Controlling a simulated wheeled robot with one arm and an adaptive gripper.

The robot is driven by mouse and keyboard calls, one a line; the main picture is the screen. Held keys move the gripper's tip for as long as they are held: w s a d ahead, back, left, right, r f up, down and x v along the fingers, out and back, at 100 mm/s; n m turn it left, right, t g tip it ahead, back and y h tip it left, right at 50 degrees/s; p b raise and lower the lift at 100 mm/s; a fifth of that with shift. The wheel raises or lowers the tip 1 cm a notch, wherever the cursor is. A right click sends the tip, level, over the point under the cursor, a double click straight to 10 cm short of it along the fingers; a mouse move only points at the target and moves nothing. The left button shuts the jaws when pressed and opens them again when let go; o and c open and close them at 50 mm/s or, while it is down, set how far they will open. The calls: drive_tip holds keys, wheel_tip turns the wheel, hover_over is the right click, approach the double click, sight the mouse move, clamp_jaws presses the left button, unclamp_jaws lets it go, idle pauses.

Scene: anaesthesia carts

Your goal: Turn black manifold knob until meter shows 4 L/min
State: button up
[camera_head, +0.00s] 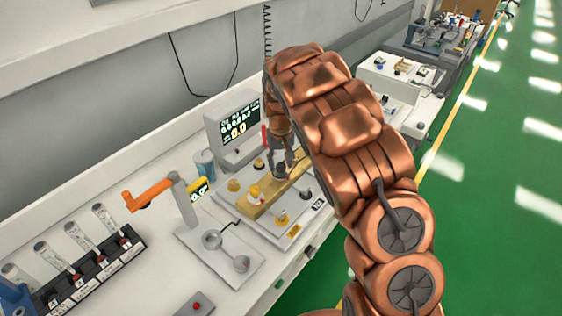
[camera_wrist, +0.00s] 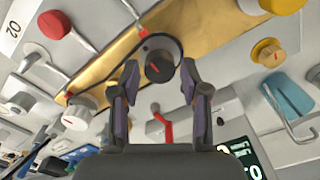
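The meter screen (camera_head: 238,129) behind the bar reads what looks like 0.0. Part of a screen (camera_wrist: 244,152) also shows in the wrist view.
Other knobs stand close by: a white one (camera_wrist: 77,114), a red one (camera_wrist: 54,24) and a yellow one (camera_wrist: 268,52). An orange-handled lever (camera_head: 148,195) and a rack of clear tubes (camera_head: 88,272) lie left on the bench. A green floor is at right.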

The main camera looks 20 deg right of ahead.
clamp_jaws()
drive_tip(key=shift+b, duration=0.3)
